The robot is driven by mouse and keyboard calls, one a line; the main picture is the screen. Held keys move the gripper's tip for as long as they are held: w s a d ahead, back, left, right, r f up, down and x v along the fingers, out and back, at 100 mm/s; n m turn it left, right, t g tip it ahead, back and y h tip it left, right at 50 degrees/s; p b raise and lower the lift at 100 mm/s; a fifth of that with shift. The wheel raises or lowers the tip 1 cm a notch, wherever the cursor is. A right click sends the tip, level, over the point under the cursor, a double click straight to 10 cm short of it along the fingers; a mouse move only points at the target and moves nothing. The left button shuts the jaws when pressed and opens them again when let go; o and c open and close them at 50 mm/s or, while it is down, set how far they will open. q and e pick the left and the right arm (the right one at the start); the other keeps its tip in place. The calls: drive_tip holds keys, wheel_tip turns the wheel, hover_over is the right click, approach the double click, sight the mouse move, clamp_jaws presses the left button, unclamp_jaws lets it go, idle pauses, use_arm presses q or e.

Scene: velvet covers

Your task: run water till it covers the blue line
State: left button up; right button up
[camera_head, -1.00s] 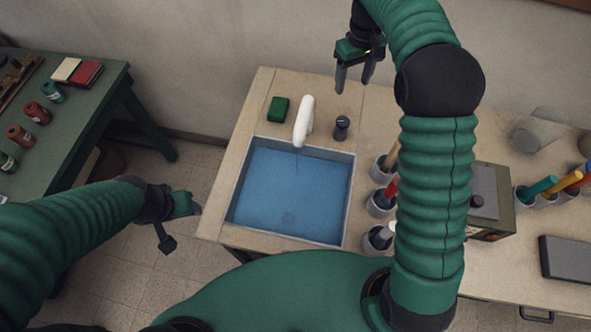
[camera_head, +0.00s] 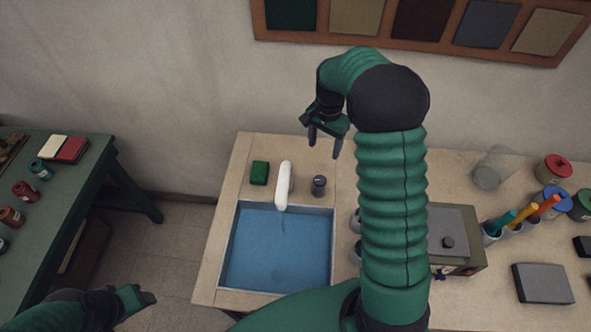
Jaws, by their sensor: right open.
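The sink (camera_head: 226,262) is set into the counter's left end and holds blue-looking water. A white faucet (camera_head: 284,186) stands at its back edge, spout over the basin. A faint dark mark shows in the water below the spout; I cannot tell whether water is running. I cannot make out a blue line. A small dark knob (camera_head: 319,186) stands right of the faucet. My right gripper (camera_head: 325,149) is open and empty, with its fingers pointing down, above and behind the knob in the picture.
A green sponge (camera_head: 259,173) lies left of the faucet. My right arm partly hides cups and a grey-topped box (camera_head: 452,232). Several jars, colored handles and a grey block (camera_head: 542,283) stand right. A green table (camera_head: 70,200) is at left, with floor between.

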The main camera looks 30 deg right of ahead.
sight(320, 180)
wheel_tip(320, 180, down, 17)
drive_tip(key=p, duration=0.3)
drive_tip(key=shift+c, duration=0.4)
